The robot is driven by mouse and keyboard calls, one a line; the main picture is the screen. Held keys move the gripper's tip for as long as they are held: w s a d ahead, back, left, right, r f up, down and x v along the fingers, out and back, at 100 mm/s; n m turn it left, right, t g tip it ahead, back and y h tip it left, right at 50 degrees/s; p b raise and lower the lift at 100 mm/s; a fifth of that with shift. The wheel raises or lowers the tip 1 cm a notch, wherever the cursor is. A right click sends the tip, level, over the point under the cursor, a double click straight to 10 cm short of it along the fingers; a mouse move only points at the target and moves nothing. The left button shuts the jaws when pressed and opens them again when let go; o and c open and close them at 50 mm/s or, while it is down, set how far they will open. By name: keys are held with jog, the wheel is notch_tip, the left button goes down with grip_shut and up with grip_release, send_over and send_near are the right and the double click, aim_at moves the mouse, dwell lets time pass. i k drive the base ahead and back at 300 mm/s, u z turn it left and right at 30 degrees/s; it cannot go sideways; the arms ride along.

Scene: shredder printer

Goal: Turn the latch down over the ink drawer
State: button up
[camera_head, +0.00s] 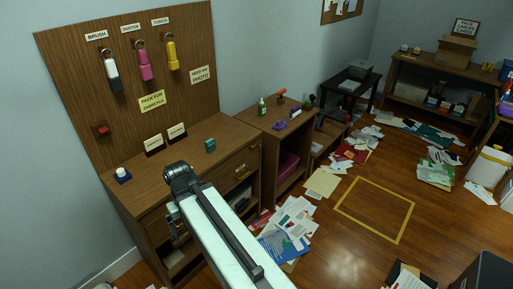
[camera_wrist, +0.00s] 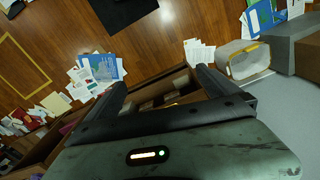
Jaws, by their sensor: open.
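I cannot make out the latch or pick out the ink drawer for certain in either view. My arm hides part of the desk's front at the left. My gripper (camera_wrist: 160,84) is open in the wrist view, its two dark fingers wide apart with nothing held. Beyond and between the fingers is a wooden compartment with tan pieces (camera_wrist: 165,101) inside, partly hidden by the gripper body. I cannot tell whether the fingers touch the wood.
A teal box (camera_head: 210,145), a blue-based white item (camera_head: 122,175) and two small signs stand on the desk top. A pegboard (camera_head: 135,80) rises behind. Papers (camera_head: 285,232) litter the floor beside the desk. A yellow floor outline (camera_head: 375,209) encloses bare floor. A pale bin (camera_wrist: 245,60) shows at the wrist view's right.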

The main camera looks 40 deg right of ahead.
aim_at(259, 145)
jog(key=z, duration=0.75)
jog(key=i, duration=0.75)
jog(key=u, duration=0.75)
